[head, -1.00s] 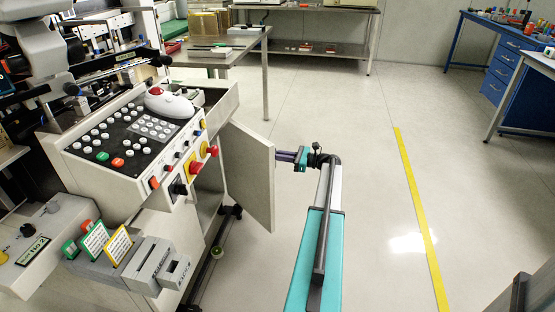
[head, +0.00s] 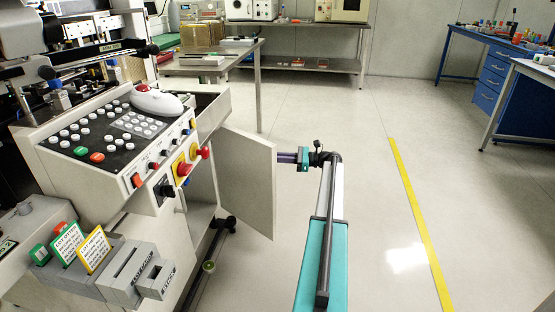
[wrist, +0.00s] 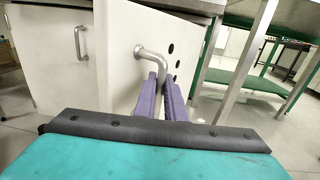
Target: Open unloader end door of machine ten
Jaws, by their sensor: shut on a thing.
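The unloader end door (head: 248,183) is a pale panel on the machine's right end. It stands swung out from the cabinet in the head view, leaving an opening beside it. Its metal bar handle (wrist: 149,52) shows in the wrist view, bent at the top. My gripper (head: 287,157) is at the door's outer face in the head view. In the wrist view my gripper's purple fingers (wrist: 163,88) are shut on the handle's lower part. The handle is hidden in the head view.
The control panel (head: 118,132) with buttons and a white mouse sits left of the door. A steel table (head: 215,62) stands behind. A blue workbench (head: 487,62) is at the far right. The floor around the yellow line (head: 416,215) is clear.

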